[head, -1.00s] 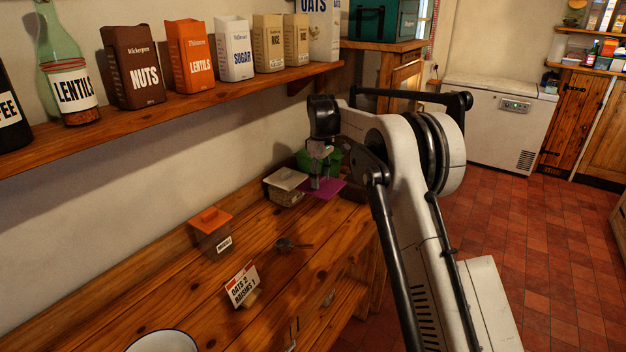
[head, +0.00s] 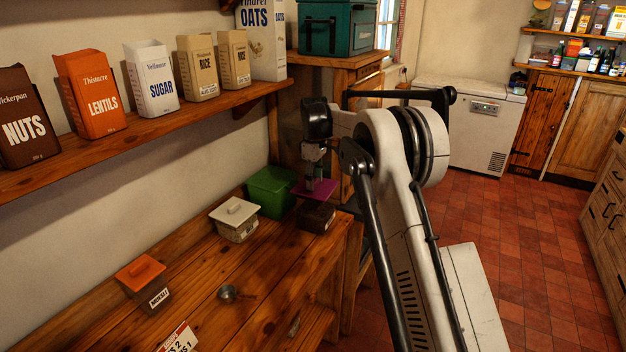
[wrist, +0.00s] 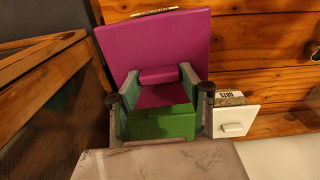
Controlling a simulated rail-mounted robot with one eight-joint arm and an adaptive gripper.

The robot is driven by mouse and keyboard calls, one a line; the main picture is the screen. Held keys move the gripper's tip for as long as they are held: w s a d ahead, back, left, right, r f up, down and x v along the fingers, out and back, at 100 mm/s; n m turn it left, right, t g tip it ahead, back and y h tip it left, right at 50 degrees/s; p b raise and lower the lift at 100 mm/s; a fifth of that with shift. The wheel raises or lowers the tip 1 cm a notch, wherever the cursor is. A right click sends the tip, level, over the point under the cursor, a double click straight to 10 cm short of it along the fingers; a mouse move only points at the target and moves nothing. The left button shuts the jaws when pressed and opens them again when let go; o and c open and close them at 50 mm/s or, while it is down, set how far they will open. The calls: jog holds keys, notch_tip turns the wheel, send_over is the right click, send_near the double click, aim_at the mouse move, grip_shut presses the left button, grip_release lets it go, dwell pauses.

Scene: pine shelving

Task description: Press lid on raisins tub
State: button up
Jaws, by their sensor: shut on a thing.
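My gripper (head: 312,186) is shut on the raised handle of a square purple lid (head: 319,190). In the wrist view my gripper (wrist: 158,75) has a finger on either side of that handle, and the purple lid (wrist: 190,28) spreads out beyond it. In the head view the lid is over a dark brown tub (head: 316,217) at the far end of the bench. That tub's label is not readable, and the lid covers most of its opening. I cannot tell whether lid and tub touch.
A green box (head: 270,192) stands close left of the dark tub. A white-lidded oats tub (head: 235,221), an orange-lidded tub (head: 147,284) and a small metal scoop (head: 228,293) are nearer on the bench. A wall shelf (head: 150,120) holds several packets above.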

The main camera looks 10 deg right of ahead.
jog(key=shift+f+b, duration=1.25)
jog(key=shift+f, duration=1.65)
jog(key=shift+f+b, duration=0.45)
jog(key=shift+b, duration=0.6)
dwell(1.0)
jog(key=o, duration=1.6)
jog(key=shift+c, duration=0.2)
jog(key=shift+r, duration=0.2)
jog(key=shift+r+p, duration=1.4)
jog(key=shift+r, duration=1.95)
